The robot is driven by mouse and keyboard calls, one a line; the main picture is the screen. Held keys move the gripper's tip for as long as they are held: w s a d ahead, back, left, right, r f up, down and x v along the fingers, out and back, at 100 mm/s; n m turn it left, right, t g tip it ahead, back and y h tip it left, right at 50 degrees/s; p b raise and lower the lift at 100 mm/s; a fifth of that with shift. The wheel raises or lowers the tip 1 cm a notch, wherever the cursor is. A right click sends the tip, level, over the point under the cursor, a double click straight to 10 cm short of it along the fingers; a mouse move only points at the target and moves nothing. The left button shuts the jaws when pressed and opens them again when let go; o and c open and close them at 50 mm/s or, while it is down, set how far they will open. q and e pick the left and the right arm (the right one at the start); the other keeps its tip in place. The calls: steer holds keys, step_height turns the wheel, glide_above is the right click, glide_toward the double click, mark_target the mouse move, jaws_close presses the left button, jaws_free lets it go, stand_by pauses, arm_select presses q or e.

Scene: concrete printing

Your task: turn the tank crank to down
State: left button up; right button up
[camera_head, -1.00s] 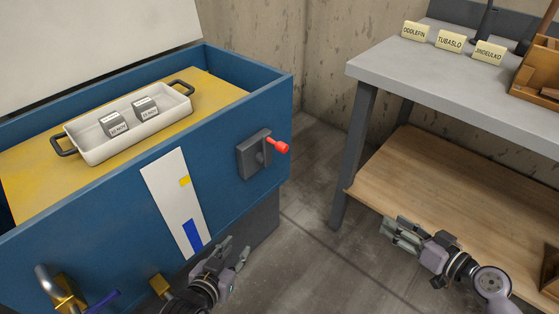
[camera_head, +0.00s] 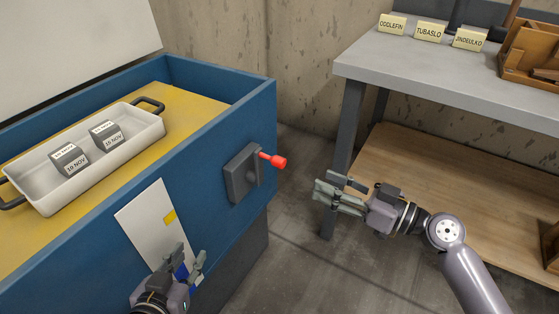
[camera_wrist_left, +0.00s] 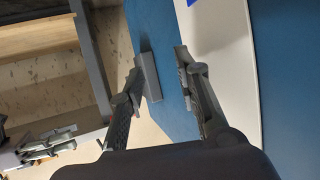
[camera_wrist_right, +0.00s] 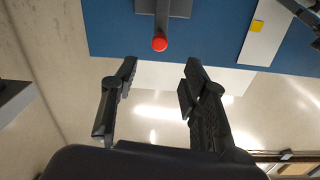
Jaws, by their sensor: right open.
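The tank crank is a dark grey plate (camera_head: 240,174) with a lever and red knob (camera_head: 279,162) on the side of the blue tank (camera_head: 200,180). The lever points to the right in the head view. My right gripper (camera_head: 322,193) is open and empty, to the right of and slightly below the knob, apart from it. In the right wrist view the red knob (camera_wrist_right: 159,43) lies beyond the open fingers (camera_wrist_right: 158,85), roughly between them. My left gripper (camera_head: 190,265) is open and empty near the white panel on the tank's side; its spread fingers show in the left wrist view (camera_wrist_left: 160,75).
A white tray (camera_head: 45,203) with two grey labelled blocks sits on the tank's yellow surface. A white panel (camera_head: 140,217) with yellow and blue marks is on the tank's side. A grey table (camera_head: 440,80) with name cards stands right, above a wooden shelf (camera_head: 420,165).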

mark_target(284, 165)
steer(key=p+x, duration=0.1)
steer(key=x, duration=1.1)
steer(key=shift+w+a, duration=0.15)
steer(key=shift+a, duration=0.05)
arm_select(q)
steer(key=s+a+f+g+y, duration=0.1)
steer(key=s+a+f+g, duration=0.1)
steer(key=s+f+g, duration=0.2)
steer(key=shift+s+a+f, duration=0.15)
steer(key=shift+s+f, duration=0.4)
steer(key=shift+f, duration=0.15)
arm_select(e)
steer(key=shift+c, duration=0.5)
jaws_close()
